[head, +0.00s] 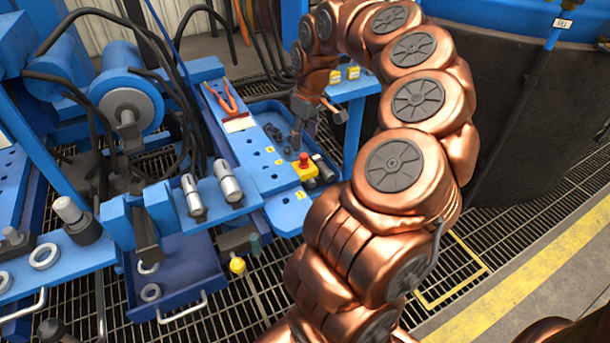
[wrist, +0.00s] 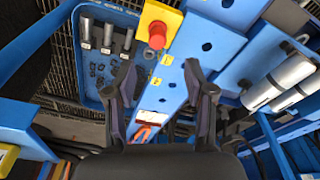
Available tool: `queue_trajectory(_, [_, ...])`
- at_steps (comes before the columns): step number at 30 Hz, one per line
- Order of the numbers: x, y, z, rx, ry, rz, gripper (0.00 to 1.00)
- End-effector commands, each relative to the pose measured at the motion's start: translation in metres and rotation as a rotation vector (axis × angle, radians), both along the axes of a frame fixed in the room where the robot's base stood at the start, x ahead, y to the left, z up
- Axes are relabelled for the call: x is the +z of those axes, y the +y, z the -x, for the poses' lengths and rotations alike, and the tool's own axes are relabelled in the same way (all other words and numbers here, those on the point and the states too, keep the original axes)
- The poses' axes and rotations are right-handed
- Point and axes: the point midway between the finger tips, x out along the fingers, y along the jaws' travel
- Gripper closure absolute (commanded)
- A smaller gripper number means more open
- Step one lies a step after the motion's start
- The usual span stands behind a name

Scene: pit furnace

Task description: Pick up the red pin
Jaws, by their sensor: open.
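I cannot make out a clear red pin in either view. The red things I see are a round red knob (head: 304,159) on a yellow block (head: 305,171) on the blue bench, and red-orange pliers (head: 228,98) farther back. In the wrist view the knob (wrist: 157,36) is beyond my fingers at the top, and the pliers (wrist: 146,127) show between them, lower down. My gripper (wrist: 152,76) is open and empty, with its fingers wide apart over the bench. In the head view my gripper (head: 314,122) hangs above the bench's right side, partly hiding the tray there.
A blue tray (wrist: 85,62) holds dark cylinders and small nuts. Two metal cylinders (head: 227,182) lie on the bench. A blue drawer (head: 190,278) with rings stands open at the front. A large dark vat (head: 530,115) fills the right.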

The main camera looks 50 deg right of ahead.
Motion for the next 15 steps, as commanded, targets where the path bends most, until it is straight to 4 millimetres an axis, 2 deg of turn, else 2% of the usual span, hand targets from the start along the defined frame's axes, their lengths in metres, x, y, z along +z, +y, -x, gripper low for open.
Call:
queue_trajectory(4, [-0.015,-0.007,0.002,-0.010,0.006,0.000,0.46])
queue_trajectory(15, [-0.044,-0.004,-0.001,-0.007,0.007,-0.001,0.46])
